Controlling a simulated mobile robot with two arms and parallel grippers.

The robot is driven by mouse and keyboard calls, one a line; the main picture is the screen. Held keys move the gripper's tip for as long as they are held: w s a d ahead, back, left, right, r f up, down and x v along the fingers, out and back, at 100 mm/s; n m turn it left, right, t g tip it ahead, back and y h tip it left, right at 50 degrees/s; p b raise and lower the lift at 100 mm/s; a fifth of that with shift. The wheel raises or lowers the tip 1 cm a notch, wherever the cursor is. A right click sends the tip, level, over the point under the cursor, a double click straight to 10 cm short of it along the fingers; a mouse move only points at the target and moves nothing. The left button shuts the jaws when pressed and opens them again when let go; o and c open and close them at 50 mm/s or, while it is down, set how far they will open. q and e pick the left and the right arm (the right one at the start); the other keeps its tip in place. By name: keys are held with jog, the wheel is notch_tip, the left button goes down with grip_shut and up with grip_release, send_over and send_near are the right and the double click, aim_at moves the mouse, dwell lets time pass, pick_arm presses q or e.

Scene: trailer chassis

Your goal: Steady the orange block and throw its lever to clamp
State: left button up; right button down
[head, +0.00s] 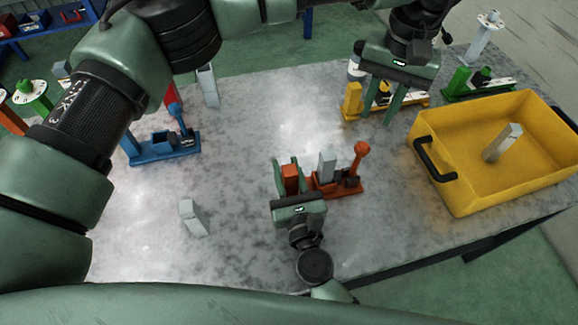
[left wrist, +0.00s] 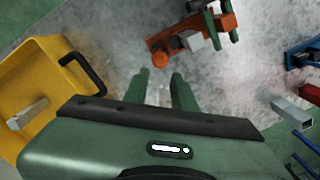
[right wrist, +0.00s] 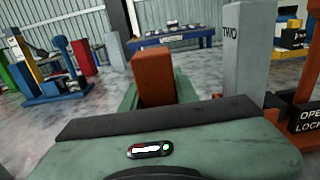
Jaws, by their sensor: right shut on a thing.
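The orange clamp fixture (head: 347,189) stands on the grey table, with an orange block (head: 290,172) at its left end, a grey upright piece (head: 327,165) in its middle and an upright round-knobbed lever (head: 360,156) at its right. My right gripper (head: 287,165) is shut on the orange block; the right wrist view shows the block (right wrist: 153,75) between the fingers and the grey piece marked TWO (right wrist: 243,50) beside it. My left gripper (head: 380,110) is open and empty, above the table near the yellow fixture, apart from the lever. The fixture also shows in the left wrist view (left wrist: 168,45).
A yellow bin (head: 450,183) holding a grey piece (head: 503,143) stands at the right. A yellow fixture (head: 351,101) and a green one (head: 478,90) are at the back right, a blue one (head: 165,149) at the left. A loose grey piece (head: 193,217) lies front left.

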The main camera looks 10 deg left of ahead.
pick_arm(q)
jog(key=shift+s+f, duration=0.1)
jog(key=shift+f, duration=0.15)
grip_shut()
jog(key=s+f+n+g+h, duration=0.3)
jog(key=f+n+h, duration=0.2)
jog(key=n+h, duration=0.2)
jog(key=a+n+t+h, duration=0.6)
jog(key=a+n, duration=0.8)
jog(key=n, duration=0.2)
jog(key=shift+f, duration=0.25)
jog(key=shift+s+a, duration=0.1)
